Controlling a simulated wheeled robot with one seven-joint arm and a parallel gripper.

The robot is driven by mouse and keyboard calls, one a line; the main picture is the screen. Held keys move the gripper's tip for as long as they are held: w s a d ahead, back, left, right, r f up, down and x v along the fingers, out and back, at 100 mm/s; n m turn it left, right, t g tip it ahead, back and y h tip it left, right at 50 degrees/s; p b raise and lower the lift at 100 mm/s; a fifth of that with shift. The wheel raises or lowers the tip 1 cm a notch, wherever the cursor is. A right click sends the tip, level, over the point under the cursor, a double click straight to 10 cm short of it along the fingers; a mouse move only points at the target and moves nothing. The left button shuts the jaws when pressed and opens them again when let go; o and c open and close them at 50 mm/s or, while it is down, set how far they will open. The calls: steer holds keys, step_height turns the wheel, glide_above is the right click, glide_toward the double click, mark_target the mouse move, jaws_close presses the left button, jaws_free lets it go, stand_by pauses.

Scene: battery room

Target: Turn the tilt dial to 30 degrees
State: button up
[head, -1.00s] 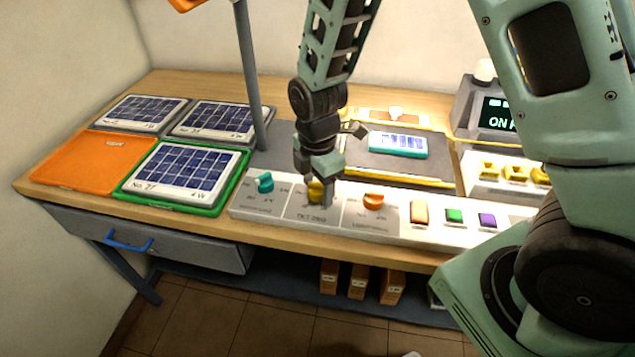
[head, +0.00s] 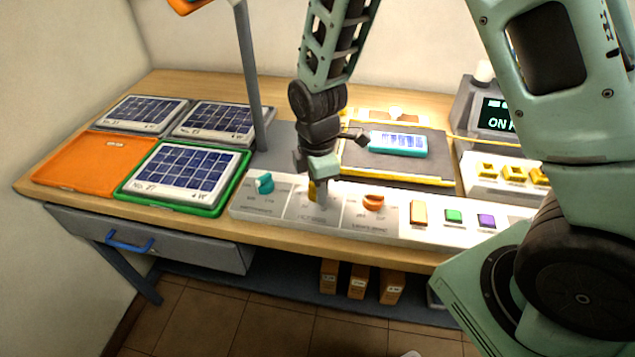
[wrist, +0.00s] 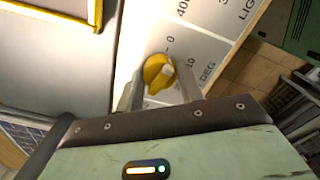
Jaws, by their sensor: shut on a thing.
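The yellow tilt dial (head: 313,190) sits on the white control panel (head: 390,229) between a teal dial and an orange dial. My gripper (head: 318,188) is over it, pointing down. In the wrist view the yellow dial (wrist: 158,72) is between the two fingers of my gripper (wrist: 160,90), which are shut on it. The labels "0", "10" and "DEG" show beside the dial; its other marks are hidden. I cannot tell exactly which mark the dial points to.
The teal dial (head: 264,183) and orange dial (head: 373,202) stand close on either side. Orange, green and purple buttons (head: 454,216) lie to the right. A lamp post (head: 250,80) rises behind left. A teal-edged panel (head: 397,144) lies behind on a dark plate.

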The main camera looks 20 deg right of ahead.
steer(key=m, duration=0.4)
steer(key=shift+r+m+p, duration=0.1)
steer(key=shift+m+p, duration=0.2)
steer(key=shift+p, duration=0.1)
steer(key=m, duration=0.3)
steer(key=shift+m+p, duration=0.3)
steer(key=shift+p, duration=0.05)
steer(key=m+p, duration=0.1)
steer(key=m, duration=0.3)
steer(key=m+p, duration=0.1)
steer(key=m, duration=0.3)
steer(key=m+p, duration=0.1)
steer(key=m, duration=0.2)
steer(key=shift+m, duration=0.4)
steer(key=m+p, duration=0.2)
steer(key=m, duration=0.2)
steer(key=shift+m, duration=0.3)
steer(key=m+p, duration=0.2)
steer(key=m, duration=0.3)
steer(key=shift+m+p, duration=0.8)
steer(key=shift+m, duration=0.9)
